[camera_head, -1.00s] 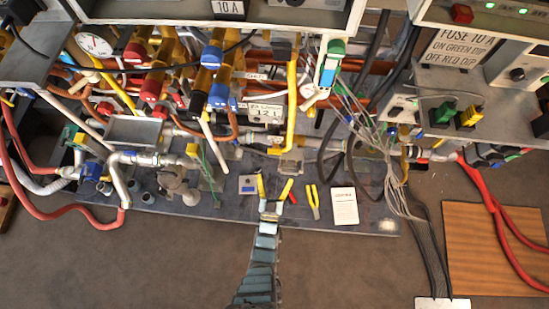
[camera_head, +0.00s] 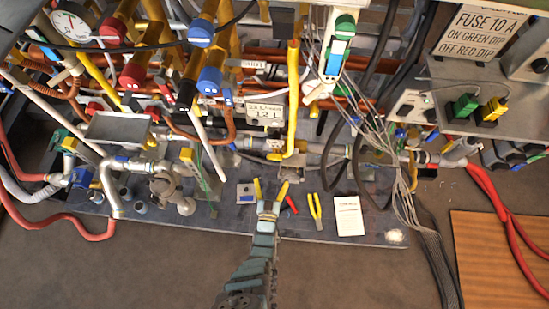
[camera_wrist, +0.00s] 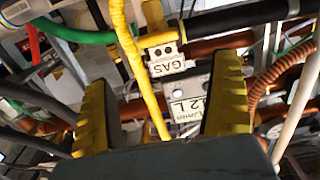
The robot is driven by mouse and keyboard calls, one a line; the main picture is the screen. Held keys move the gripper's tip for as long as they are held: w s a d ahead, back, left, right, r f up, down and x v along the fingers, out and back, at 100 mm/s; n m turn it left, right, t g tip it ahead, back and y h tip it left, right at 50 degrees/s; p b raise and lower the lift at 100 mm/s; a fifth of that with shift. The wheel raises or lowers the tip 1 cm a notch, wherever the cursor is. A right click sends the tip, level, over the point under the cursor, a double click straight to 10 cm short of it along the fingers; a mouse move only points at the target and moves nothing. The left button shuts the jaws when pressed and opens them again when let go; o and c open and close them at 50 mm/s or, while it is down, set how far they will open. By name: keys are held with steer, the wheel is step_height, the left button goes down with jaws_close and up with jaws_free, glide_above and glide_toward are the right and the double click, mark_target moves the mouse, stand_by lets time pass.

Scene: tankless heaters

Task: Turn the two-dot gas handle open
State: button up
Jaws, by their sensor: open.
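My gripper (camera_head: 270,187) is open and empty, in front of the lower pipework in the head view. Its yellow fingers stand apart on both sides of the wrist view (camera_wrist: 165,110). Between and beyond them is a white GAS tag (camera_wrist: 168,64). A yellow pipe (camera_wrist: 140,70) runs down in front, left of the tag. It also shows in the head view (camera_head: 293,90). No contact is visible.
A white plate (camera_head: 264,112) marked 12 L hangs behind the yellow pipe. Loose grey cables (camera_head: 375,140) and dark hoses lie to the right. Pliers (camera_head: 315,210) and a white card (camera_head: 348,215) lie on the grey board below. Brown floor in front is largely clear.

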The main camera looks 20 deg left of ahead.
mark_target(274, 159)
steer(key=b+x, duration=0.4)
steer(key=x, duration=0.6)
steer(key=shift+w+f+b, duration=0.1)
steer(key=shift+w+b, duration=0.2)
steer(key=shift+b, duration=0.1)
steer(key=c, duration=1.2)
